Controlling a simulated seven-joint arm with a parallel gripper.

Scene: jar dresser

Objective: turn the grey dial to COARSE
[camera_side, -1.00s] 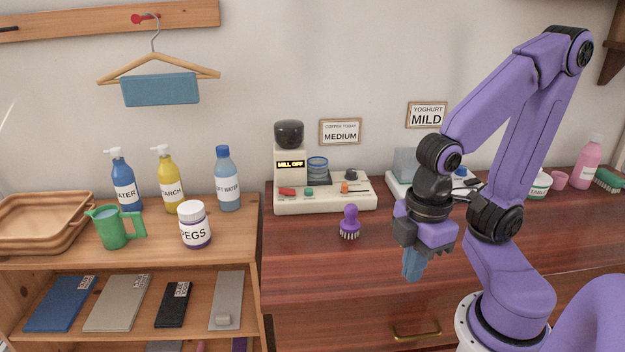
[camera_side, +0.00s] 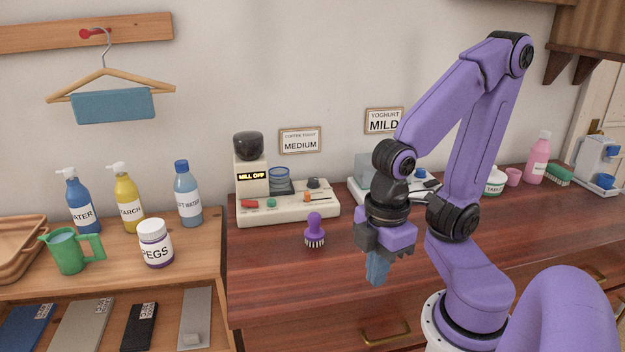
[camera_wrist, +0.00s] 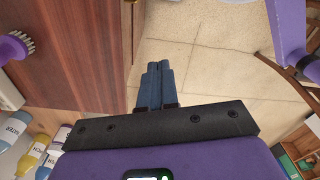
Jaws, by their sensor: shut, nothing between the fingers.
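The coffee mill (camera_side: 290,207) is a cream machine against the wall, with a dark hopper on top and a display reading MILL OFF. A dark grey dial (camera_side: 313,183) sits at the right rear of its panel; its markings are too small to read. My gripper (camera_side: 377,272) hangs in front of the dresser top, right of and nearer than the mill, fingers pointing down and apart from everything. Its blue fingers (camera_wrist: 155,75) are shut and empty; the wrist view shows floor beneath them. The mill does not show clearly in the wrist view.
A purple brush (camera_side: 314,230) stands in front of the mill. The mill panel also has a red switch (camera_side: 249,204), a green button (camera_side: 271,203) and an orange slider (camera_side: 307,197). A sign (camera_side: 300,141) reads COFFEE TODAY MEDIUM. Bottles and a PEGS jar (camera_side: 155,245) stand left.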

